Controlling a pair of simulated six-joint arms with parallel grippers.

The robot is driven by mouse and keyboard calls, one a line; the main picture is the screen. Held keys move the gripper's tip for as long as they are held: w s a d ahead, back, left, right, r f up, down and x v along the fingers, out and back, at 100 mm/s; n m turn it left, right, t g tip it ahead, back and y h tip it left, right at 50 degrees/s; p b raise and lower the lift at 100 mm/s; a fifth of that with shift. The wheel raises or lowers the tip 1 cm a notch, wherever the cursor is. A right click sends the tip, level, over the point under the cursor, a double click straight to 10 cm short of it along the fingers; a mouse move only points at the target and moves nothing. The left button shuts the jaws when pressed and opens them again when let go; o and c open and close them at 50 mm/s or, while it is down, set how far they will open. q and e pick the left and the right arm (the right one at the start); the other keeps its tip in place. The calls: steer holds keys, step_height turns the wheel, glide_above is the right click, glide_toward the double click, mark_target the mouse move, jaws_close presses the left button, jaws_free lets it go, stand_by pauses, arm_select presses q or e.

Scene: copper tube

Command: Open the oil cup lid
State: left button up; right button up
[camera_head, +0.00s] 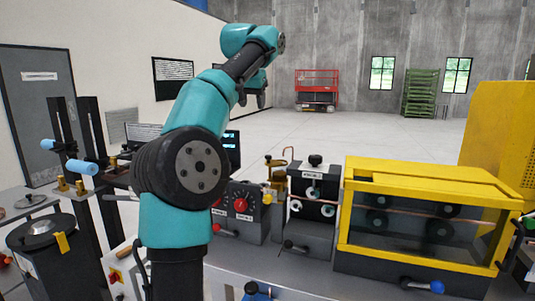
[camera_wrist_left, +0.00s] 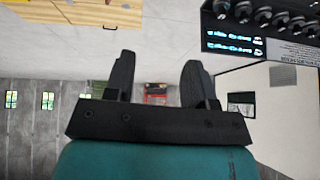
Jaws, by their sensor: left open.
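My right gripper does not show.
A yellow-framed machine (camera_head: 425,215) with rollers fills the bench's right side. A grey box with a red knob (camera_head: 241,205) and a black-knobbed unit (camera_head: 312,195) stand left of it. Space above the bench is open.

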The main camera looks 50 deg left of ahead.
mark_target(268, 156)
arm_select(q)
steer(key=d, duration=0.1)
steer(key=d+h, duration=0.1)
steer(key=s+d+m+g+h, duration=0.1)
steer(key=d, duration=0.1)
steer(key=shift+f, duration=0.35)
steer(key=shift+f, duration=0.1)
steer(key=x, duration=1.7)
steer(key=shift+f, duration=0.15)
steer(key=shift+c, duration=0.3)
steer(key=c, duration=0.9)
steer(key=shift+o, duration=0.2)
steer(key=shift+a, duration=0.1)
